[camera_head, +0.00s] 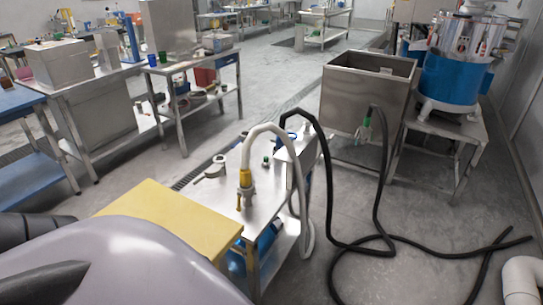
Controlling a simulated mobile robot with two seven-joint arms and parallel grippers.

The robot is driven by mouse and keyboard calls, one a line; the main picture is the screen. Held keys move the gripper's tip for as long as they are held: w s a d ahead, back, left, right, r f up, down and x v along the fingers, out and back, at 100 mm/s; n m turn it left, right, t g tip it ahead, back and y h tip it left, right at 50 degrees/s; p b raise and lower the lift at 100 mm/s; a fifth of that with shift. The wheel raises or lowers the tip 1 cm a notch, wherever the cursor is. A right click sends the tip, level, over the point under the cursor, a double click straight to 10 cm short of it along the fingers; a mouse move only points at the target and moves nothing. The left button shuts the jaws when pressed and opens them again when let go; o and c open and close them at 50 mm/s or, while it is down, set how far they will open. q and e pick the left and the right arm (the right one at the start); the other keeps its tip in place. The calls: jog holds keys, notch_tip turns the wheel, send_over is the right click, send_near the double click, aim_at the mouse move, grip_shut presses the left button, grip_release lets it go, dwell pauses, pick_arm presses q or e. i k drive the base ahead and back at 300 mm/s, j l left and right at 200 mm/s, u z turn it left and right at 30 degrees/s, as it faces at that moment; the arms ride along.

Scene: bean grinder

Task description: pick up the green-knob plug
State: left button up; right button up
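A small plug with a green top (265,161) stands on the steel table (222,198) in the middle of the head view. It is small in the picture, so its details are hard to make out. It is behind the yellow-collared fitting (245,182) of a pale hose and left of a steel box. A second green part (366,126) shows at the black hose on the front of the steel tank (350,95). Neither of my grippers is in view.
A yellow panel (165,215) covers the near left of the table. A pale hose (299,190) arches over the tabletop. A black hose (328,190) runs from the steel box onto the floor. A blue and steel machine (455,75) stands at the right.

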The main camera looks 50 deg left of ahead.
aim_at(266, 165)
jog(key=i+l+u, duration=0.15)
jog(key=i+u, duration=0.2)
jog(key=i+l+u, duration=0.3)
jog(key=i, duration=0.15)
